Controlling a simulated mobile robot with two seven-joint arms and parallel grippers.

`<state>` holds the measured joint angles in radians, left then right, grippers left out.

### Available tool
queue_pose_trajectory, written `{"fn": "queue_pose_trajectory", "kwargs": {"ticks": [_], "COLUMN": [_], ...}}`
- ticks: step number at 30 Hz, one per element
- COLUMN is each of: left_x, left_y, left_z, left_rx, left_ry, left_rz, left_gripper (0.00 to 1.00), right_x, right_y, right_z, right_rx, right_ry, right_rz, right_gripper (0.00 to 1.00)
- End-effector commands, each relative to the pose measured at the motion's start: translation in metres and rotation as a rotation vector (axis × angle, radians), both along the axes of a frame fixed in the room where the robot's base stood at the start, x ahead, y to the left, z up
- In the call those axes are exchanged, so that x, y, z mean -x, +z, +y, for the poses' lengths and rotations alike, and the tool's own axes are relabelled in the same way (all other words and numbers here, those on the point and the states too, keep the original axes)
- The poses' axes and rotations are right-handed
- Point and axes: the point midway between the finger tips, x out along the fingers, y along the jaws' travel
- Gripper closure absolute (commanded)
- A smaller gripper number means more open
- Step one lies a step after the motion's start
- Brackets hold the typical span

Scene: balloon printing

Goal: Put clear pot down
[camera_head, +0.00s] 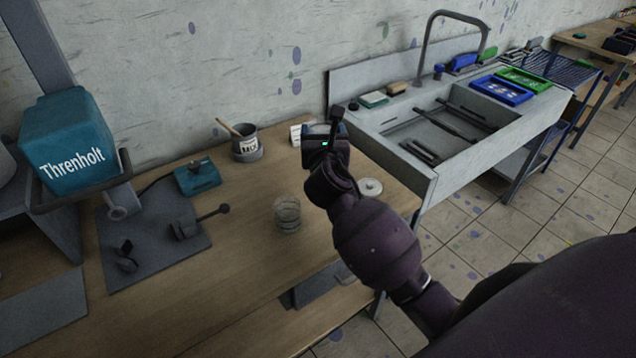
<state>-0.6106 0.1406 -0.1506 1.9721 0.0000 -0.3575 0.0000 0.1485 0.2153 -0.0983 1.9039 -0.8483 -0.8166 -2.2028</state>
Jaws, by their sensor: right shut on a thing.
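A clear pot (288,214), a small see-through cup, appears to stand upright on the wooden table near its front right. My right gripper (331,130) is above and to the right of this pot in the picture, apart from it, near the table's back right. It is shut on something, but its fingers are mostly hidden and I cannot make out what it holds. My left gripper is not in view.
A white disc (370,187) lies beside my right arm. A labelled jar (246,146) with a wooden stick and a teal block (197,177) stand at the back. A dark mat (150,250) holds small fixtures. A sink (440,130) stands right. The table's front middle is clear.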

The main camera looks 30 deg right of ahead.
Motion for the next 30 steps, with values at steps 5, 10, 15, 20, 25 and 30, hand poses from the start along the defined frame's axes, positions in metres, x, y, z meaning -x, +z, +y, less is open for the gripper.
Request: {"fn": "queue_pose_trajectory", "kwargs": {"ticks": [5,10,15,20,25,30], "left_x": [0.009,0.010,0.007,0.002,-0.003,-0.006], "left_y": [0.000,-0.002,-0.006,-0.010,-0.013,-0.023], "left_z": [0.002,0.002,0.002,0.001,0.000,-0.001], "left_rx": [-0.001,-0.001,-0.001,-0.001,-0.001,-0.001], "left_ry": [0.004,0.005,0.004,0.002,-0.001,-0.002], "left_rz": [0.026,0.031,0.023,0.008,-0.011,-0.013], "left_gripper": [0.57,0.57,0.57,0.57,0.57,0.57], "right_x": [-0.013,-0.016,-0.016,-0.016,-0.016,-0.016], "right_y": [-0.002,-0.010,-0.041,-0.076,-0.114,-0.147], "right_z": [-0.027,-0.037,-0.037,-0.037,-0.037,-0.037], "right_rx": [-0.002,0.002,0.002,0.003,0.003,0.003], "right_ry": [-0.108,-0.144,-0.146,-0.146,-0.145,-0.144], "right_rz": [0.002,0.000,0.004,0.002,0.002,0.001], "right_gripper": [0.61,0.61,0.61,0.61,0.61,0.61]}}
